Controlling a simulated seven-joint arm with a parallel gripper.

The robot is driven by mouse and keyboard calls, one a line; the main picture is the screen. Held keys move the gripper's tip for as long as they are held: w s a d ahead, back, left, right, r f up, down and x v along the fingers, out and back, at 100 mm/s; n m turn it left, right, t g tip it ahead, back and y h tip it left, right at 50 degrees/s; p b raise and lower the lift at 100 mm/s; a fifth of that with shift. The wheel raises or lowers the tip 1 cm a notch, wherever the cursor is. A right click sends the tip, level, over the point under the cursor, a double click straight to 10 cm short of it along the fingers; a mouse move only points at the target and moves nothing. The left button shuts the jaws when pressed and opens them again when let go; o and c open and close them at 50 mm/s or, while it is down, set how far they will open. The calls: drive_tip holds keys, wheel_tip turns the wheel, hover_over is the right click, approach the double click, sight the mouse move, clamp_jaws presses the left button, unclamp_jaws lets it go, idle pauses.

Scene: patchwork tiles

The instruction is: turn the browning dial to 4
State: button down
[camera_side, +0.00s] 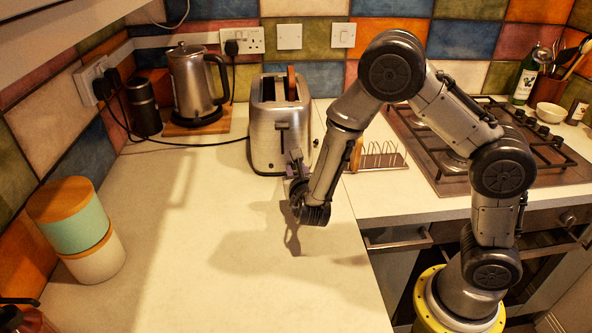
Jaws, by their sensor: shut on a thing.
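The steel toaster (266,150) stands on the worktop against the tiled wall, with a slice of bread (292,84) showing in its top slot. A dark lever (283,127) is on its front. My gripper (296,161) is at the lower right of the toaster's front, shut on the browning dial. The dial and its markings are hidden behind my gripper and too small to read, so its setting cannot be told.
A kettle (194,82) on a wooden board and a dark canister (144,107) stand left of the toaster. A toast rack (380,160) is to the right, beside the gas hob (440,150). Stacked pots (75,225) are at left. The worktop's middle is clear.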

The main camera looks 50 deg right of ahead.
drive_tip(key=shift+m, duration=0.5)
idle(0.3)
drive_tip(key=c, duration=0.7)
unclamp_jaws()
drive_tip(key=shift+o, duration=0.2)
drive_tip(key=shift+s, duration=0.1)
drive_tip(key=v, duration=1.3)
drive_tip(key=shift+s, duration=0.4)
